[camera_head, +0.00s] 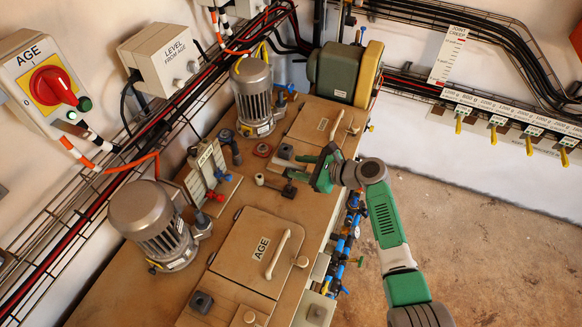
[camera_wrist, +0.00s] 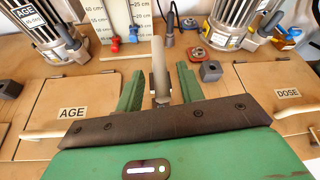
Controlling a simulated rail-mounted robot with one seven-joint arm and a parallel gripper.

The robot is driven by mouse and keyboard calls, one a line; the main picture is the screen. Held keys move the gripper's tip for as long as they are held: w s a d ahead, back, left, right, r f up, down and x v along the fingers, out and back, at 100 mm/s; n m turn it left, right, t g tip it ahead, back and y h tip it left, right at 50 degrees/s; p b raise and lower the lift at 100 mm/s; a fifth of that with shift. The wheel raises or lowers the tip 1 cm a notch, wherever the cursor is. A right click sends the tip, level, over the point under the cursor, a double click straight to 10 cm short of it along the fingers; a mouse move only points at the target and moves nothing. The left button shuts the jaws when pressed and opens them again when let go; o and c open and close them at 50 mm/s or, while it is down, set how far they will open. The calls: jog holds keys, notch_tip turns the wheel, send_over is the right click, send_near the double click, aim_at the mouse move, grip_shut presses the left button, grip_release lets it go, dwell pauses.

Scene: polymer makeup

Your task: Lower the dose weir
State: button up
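In the wrist view, a pale grey rounded lever (camera_wrist: 158,66) on a dark bracket stands between the AGE and DOSE hatches. No weir label is readable on it. My gripper (camera_wrist: 159,80) has its green fingers apart, one on each side of the lever, with visible gaps. In the head view, my gripper (camera_head: 304,168) is low over the tank top, beside the pale lever (camera_head: 271,184). A white scale plate (camera_wrist: 118,14) marked in cm stands behind, with a red and a blue knob at its foot; it also shows in the head view (camera_head: 203,170).
The AGE hatch (camera_head: 240,252) with its pale handle lies at the front, the DOSE hatch (camera_head: 308,126) behind. Grey motors (camera_head: 150,222) and (camera_head: 254,97) stand along the left side. A dark block (camera_wrist: 210,71) sits right of the lever. Blue valves (camera_head: 340,248) line the tank's right edge.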

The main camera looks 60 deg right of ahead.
aim_at(292, 192)
jog(key=shift+b+x, duration=0.3)
jog(key=shift+x, duration=1.25)
jog(key=shift+c, duration=0.2)
grip_shut()
notch_tip(292, 192, down, 10)
jog(key=b, duration=0.6)
jog(key=shift+s+r, duration=0.1)
jog(key=shift+o, duration=0.2)
grip_release()
